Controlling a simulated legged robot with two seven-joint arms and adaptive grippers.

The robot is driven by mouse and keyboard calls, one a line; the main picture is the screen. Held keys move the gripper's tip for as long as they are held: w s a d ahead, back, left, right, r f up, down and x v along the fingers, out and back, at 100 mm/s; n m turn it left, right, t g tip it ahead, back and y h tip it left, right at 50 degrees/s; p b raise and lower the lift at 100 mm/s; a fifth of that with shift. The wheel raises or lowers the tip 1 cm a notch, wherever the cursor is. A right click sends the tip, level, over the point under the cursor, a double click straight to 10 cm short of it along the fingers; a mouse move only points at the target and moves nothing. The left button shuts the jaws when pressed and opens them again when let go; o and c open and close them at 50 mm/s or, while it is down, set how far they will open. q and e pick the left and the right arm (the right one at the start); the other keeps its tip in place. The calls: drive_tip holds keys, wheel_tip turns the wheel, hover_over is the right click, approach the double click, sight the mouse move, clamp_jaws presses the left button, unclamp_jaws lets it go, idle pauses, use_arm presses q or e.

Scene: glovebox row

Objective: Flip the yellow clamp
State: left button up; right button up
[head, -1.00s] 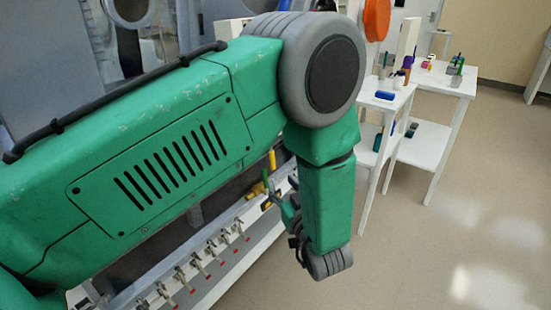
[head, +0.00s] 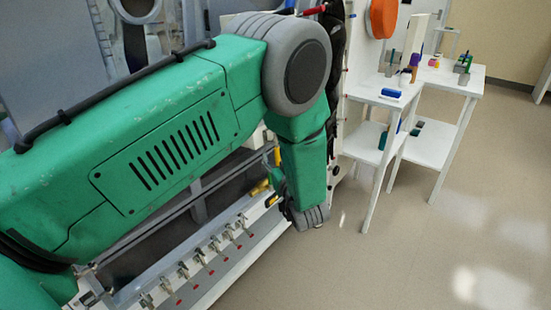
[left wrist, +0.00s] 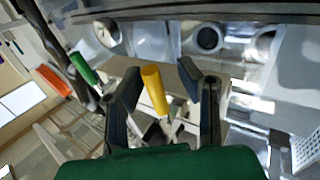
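The yellow clamp's upright handle (left wrist: 155,90) shows in the left wrist view between the two fingers of my left gripper (left wrist: 158,85). The fingers are spread, with a gap visible on each side of the handle. In the head view the yellow handle (head: 277,157) stands just left of my forearm, above the machine's front rail. My left gripper (head: 283,207) is low beside it, partly hidden by my own wrist. The clamp's base is hard to make out. My right gripper is not in view.
A row of metal toggle clamps with red tips (head: 198,257) runs along the rail at lower left. A green handle (left wrist: 84,68) is left of the fingers. White tables (head: 383,92) with small items stand at right. The floor at right is clear.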

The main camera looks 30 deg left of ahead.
use_arm(q)
drive_tip(key=shift+d+r, duration=0.1)
drive_tip(key=shift+d, duration=0.25)
clamp_jaws()
drive_tip(key=shift+d, duration=0.2)
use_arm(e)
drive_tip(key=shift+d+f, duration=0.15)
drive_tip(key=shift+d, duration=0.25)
use_arm(q)
drive_tip(key=shift+a, duration=0.15)
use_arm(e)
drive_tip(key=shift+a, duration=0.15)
